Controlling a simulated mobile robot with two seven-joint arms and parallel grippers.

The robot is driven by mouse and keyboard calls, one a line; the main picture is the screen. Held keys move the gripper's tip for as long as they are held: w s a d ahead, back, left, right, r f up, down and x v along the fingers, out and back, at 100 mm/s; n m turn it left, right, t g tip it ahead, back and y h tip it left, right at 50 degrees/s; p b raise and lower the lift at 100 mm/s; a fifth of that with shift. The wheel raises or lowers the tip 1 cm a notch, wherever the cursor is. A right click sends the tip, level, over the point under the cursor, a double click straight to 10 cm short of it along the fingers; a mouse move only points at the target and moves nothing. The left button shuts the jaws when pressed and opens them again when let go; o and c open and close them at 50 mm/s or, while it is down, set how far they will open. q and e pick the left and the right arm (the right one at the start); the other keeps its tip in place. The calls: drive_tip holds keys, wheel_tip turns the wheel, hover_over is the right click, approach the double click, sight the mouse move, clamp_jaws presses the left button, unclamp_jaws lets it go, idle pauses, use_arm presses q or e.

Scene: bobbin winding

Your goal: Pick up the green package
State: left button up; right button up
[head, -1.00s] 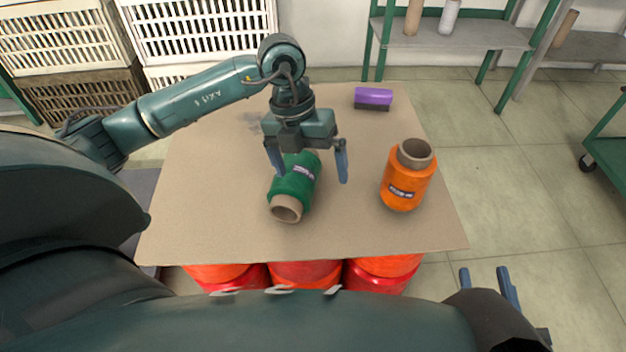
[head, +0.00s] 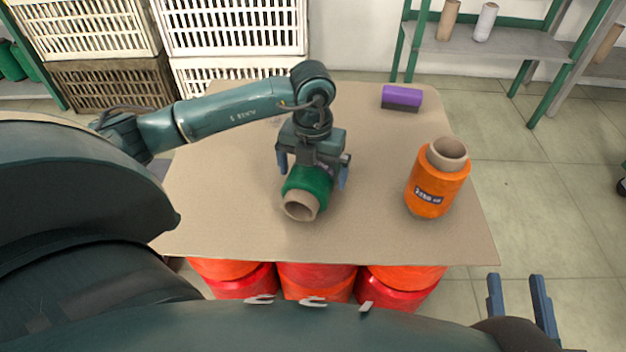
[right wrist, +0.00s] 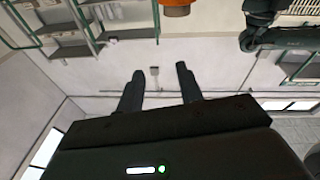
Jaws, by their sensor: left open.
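The green package (head: 307,186) is a spool of green thread on a tan core. It lies on its side on the cardboard-coloured table top (head: 240,235), its open core end facing the front. My left gripper (head: 312,174) is over it, pointing down, with its fingers spread to either side of the spool. The gripper body hides the spool's back part, and I cannot tell whether the fingers touch it. My right gripper (head: 520,300) is open and empty off the table's front right; its two spread fingers also show in the right wrist view (right wrist: 159,85).
An orange spool (head: 436,182) stands on the table to the right. A purple and black block (head: 402,98) lies at the back right. Red and orange drums (head: 315,282) are under the table. White crates (head: 232,28) and a green-framed shelf (head: 490,48) stand behind. The table's left side is clear.

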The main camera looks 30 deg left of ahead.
use_arm(q)
wheel_tip(320, 180, down, 3)
drive_tip(key=shift+b, duration=0.3)
drive_tip(key=shift+w+r, duration=0.1)
drive_tip(key=c, duration=1)
